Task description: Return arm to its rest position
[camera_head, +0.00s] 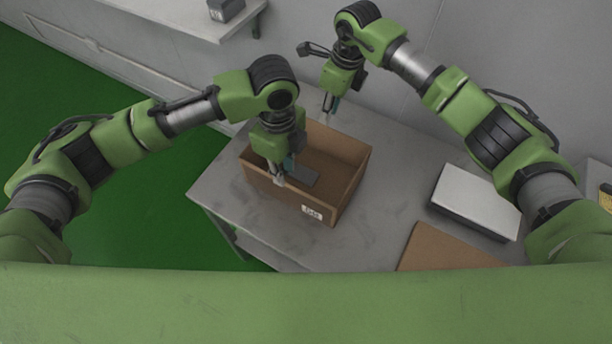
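My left arm comes in from the left and bends down over the open cardboard box. My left gripper (281,178) points down at the box's near left side; its fingers are small and partly hidden. A dark flat object (304,176) lies in the box just right of the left gripper; I cannot tell whether they touch. My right arm reaches in from the right to the back of the table. My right gripper (329,106) points down near the box's back edge, and its finger opening is too small to tell.
The cardboard box (347,194) with a white label stands on a grey table (219,188). A white-topped flat case (475,200) and a brown board (446,249) lie to the right. A wall is behind, with a shelf (185,12) at upper left. Green floor is open at left.

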